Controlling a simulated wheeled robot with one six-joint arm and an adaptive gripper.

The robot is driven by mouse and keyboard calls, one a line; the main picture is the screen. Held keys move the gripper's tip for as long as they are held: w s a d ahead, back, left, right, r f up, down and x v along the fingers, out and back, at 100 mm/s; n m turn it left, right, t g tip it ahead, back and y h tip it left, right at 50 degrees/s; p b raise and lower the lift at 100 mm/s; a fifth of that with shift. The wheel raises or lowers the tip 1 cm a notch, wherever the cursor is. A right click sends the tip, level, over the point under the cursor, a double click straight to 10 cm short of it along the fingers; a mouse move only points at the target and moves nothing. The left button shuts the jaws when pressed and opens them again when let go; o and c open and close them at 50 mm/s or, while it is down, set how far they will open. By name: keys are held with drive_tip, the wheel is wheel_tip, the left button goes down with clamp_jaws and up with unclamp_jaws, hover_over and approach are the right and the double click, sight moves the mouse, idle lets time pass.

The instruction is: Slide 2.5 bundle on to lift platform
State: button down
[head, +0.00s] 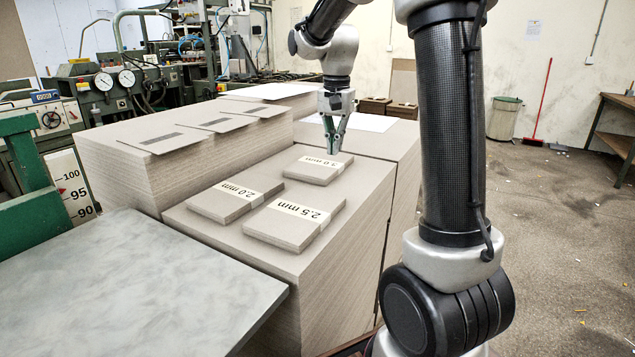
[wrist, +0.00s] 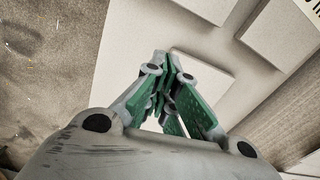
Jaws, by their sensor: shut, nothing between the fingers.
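The 2.5 mm bundle (head: 279,228) is a flat grey board stack with a pale label band. It lies near the front of a tall board stack (head: 235,255) in the head view. A flat grey plate (head: 130,285), which looks like the lift platform, is at the front left, beside that stack. My gripper (head: 333,150) points down at the back of the 3.0 mm bundle (head: 312,173). Its green fingers are shut and empty; contact with the bundle cannot be told. The wrist view also shows the closed fingers (wrist: 165,70), with bundles beyond them.
The 2.0 mm bundle (head: 223,205) lies left of the 2.5 mm bundle. A higher board stack (head: 130,185) with loose sheets stands behind left. A green machine frame (head: 30,215) and height scale (head: 72,185) stand at the left. Open floor (head: 560,220) is at the right.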

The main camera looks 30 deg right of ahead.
sight(334, 188)
drive_tip(key=shift+m, duration=0.8)
drive_tip(key=f, duration=0.9)
drive_tip(key=shift+s+a+f, duration=0.1)
drive_tip(key=shift+s+f, duration=0.1)
drive_tip(key=shift+f, duration=0.05)
drive_tip(key=s+a, duration=0.1)
drive_tip(key=a, duration=0.1)
drive_tip(key=shift+s+a+f, duration=0.2)
drive_tip(key=shift+s+a, duration=0.4)
drive_tip(key=shift+a, duration=0.1)
